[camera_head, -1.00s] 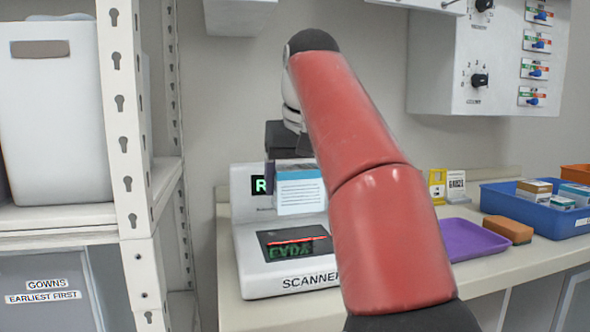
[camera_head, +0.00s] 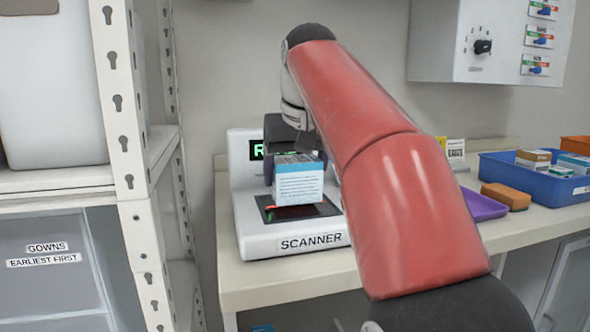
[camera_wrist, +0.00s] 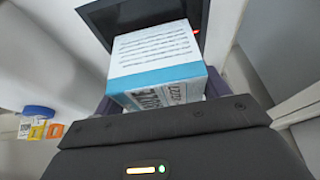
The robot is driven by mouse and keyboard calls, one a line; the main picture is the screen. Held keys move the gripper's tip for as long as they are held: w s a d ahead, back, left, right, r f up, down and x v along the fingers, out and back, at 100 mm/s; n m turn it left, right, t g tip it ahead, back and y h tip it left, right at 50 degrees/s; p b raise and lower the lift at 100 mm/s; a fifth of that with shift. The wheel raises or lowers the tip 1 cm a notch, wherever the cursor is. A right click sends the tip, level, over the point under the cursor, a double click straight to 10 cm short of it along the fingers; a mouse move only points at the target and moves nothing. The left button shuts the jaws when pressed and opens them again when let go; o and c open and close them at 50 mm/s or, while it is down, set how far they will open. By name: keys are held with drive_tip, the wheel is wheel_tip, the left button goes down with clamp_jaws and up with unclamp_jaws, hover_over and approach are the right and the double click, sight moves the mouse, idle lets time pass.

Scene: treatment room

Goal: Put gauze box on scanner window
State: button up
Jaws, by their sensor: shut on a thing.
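The gauze box (camera_head: 298,184) is white with a blue band and printed lines. My gripper (camera_head: 291,158) is shut on it from above and behind, and the box is upright. In the head view the box is over the dark scanner window (camera_head: 318,210), with its lower edge close to the glass; I cannot tell whether it touches. The scanner (camera_head: 262,238) is a white unit with a green display behind the box. In the wrist view the box (camera_wrist: 158,62) extends from my gripper over the dark window (camera_wrist: 190,12), where a red line shows. My arm hides the scanner's right side.
A purple tray (camera_head: 484,206), a brown sponge-like block (camera_head: 506,196) and a blue bin (camera_head: 560,186) with several boxes stand to the right on the counter (camera_head: 285,285). A metal shelf post (camera_head: 128,150) is at the left. A control panel (camera_head: 455,45) hangs above right.

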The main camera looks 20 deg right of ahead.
drive_tip(key=shift+f+b, duration=0.5)
drive_tip(key=shift+f, duration=0.15)
drive_tip(key=o, duration=1.1)
drive_tip(key=shift+r, duration=0.15)
